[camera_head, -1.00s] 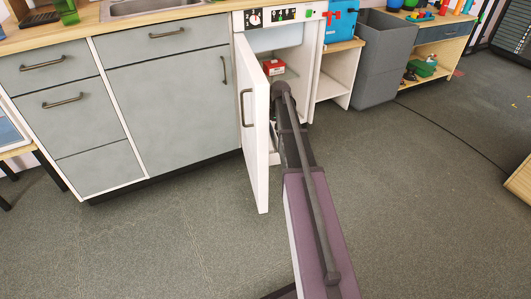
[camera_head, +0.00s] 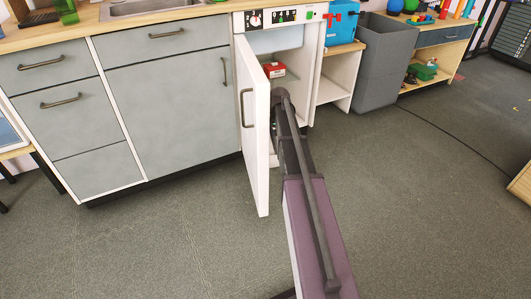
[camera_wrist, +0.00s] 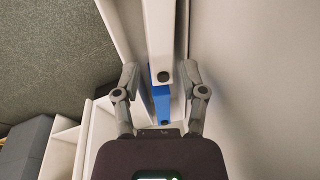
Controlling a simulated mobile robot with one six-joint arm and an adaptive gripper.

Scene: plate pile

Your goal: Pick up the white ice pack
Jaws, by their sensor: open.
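In the wrist view, a narrow white block with a dark round spot at its end, apparently the white ice pack (camera_wrist: 161,35), runs up between my fingers. A similar blue block (camera_wrist: 161,103) lies just below it in the picture. My gripper (camera_wrist: 160,67) is open, with one finger on each side of the white block. I see a gap on both sides and no clear contact. In the head view my arm reaches into the open white cabinet, and the gripper is hidden behind the arm and the door.
The cabinet's white door (camera_head: 257,130) stands open just left of my arm. A red box (camera_head: 275,70) sits on the shelf above. A pale wall rises close to the right finger in the wrist view. A grey bin (camera_head: 383,65) stands to the right; the floor is clear.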

